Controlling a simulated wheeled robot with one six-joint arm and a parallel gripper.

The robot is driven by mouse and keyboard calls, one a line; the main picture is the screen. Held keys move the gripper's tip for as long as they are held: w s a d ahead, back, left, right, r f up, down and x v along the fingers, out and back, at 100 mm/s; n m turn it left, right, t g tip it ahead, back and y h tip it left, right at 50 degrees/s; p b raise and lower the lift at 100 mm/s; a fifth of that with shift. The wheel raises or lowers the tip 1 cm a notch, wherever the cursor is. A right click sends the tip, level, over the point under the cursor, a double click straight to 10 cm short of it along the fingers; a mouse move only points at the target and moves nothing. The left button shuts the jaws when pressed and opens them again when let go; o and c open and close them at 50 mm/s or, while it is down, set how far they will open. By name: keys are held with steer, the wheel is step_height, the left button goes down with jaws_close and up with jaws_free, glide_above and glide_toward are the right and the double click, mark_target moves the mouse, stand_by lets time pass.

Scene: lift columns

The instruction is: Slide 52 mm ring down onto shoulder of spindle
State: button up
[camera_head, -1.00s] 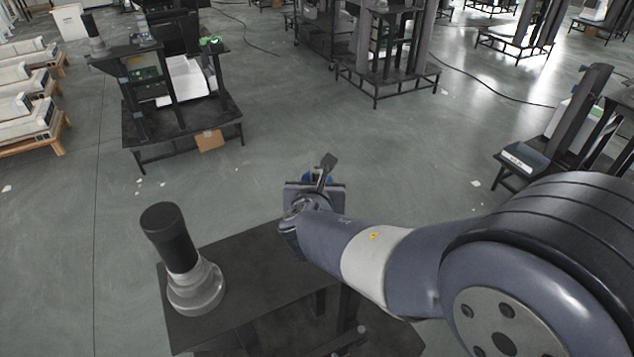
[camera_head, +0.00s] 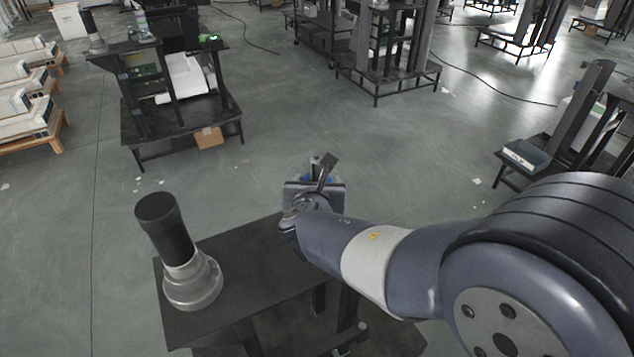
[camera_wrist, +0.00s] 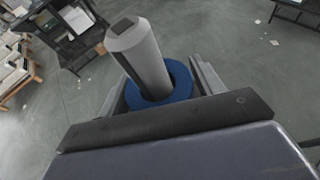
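A blue ring (camera_wrist: 183,82) sits between the two fingers of my gripper (camera_head: 316,188), which look closed on its sides. A smooth grey post, apparently the spindle (camera_wrist: 146,62), rises through the ring toward the camera in the wrist view, with a dark square on its end. The ring is around the post, and its lower part is hidden by the ring and gripper. I cannot see the shoulder or whether the ring touches it. In the head view a little of the ring shows blue (camera_head: 331,179) behind the gripper, with the post's top (camera_head: 315,160) above it.
A black cylinder (camera_head: 164,228) on a silver flanged base (camera_head: 193,287) stands on the dark table (camera_head: 252,268), left of my arm. A dark equipment stand (camera_head: 182,118) is at the back left. Pallets with white units are far left. Open floor lies beyond the gripper.

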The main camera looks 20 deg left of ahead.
steer(key=shift+o, duration=1.3)
steer(key=shift+f, duration=0.1)
steer(key=v, duration=1)
steer(key=shift+s+r, duration=0.25)
steer(key=shift+s, duration=0.1)
steer(key=shift+w+d, duration=0.1)
steer(key=shift+d, duration=0.05)
steer(key=x, duration=1)
steer(key=shift+w+a+r+p, duration=0.15)
steer(key=shift+w+a+p, duration=0.05)
steer(key=shift+w+p, duration=0.2)
steer(key=shift+s+r+p, duration=0.1)
steer(key=shift+r+p, duration=0.5)
steer(key=shift+f, duration=0.15)
